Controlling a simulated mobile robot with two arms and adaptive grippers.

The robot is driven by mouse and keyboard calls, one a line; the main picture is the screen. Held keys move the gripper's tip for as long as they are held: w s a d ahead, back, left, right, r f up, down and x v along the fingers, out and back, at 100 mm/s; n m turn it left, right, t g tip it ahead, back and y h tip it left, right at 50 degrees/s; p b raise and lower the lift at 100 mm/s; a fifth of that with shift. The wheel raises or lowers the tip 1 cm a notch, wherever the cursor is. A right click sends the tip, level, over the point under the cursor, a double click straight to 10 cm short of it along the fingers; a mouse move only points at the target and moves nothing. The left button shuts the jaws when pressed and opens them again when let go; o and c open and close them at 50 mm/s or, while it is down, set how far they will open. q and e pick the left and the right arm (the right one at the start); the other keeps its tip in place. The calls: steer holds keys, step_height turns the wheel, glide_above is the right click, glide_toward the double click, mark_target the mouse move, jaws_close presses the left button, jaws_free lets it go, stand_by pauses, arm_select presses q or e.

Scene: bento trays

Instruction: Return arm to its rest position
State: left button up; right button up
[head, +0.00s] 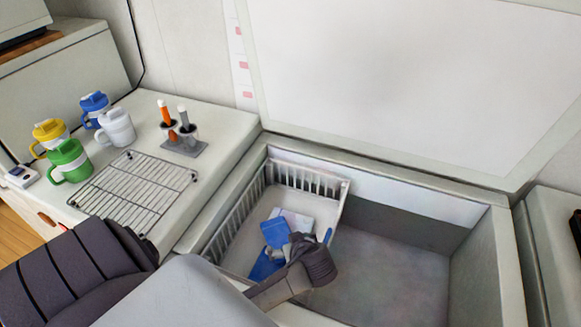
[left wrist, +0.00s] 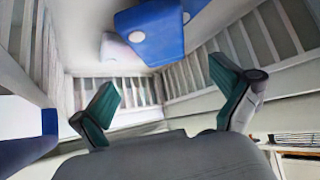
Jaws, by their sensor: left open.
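My left gripper (head: 298,246) reaches down into a white slatted basket (head: 312,178) inside an open chest (head: 477,213). Its arm comes in from the lower left. In the left wrist view my left gripper (left wrist: 170,95) has its two green-padded fingers spread apart, with nothing between them. A blue block (head: 274,232) lies in the basket close to the gripper; a blue block with a pale round spot also shows in the left wrist view (left wrist: 150,32). Another blue piece (head: 263,268) lies nearer the arm, partly hidden. My right gripper is not in view.
The basket's walls surround the gripper. The chest's right part is empty. Its large white lid (head: 400,85) stands raised behind. On the left counter are a wire rack (head: 137,186), a green mug (head: 70,160), yellow, blue and white mugs, and a grey holder (head: 184,146) with two upright handled items.

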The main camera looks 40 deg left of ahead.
arm_select(q)
steer(key=shift+v, duration=0.75)
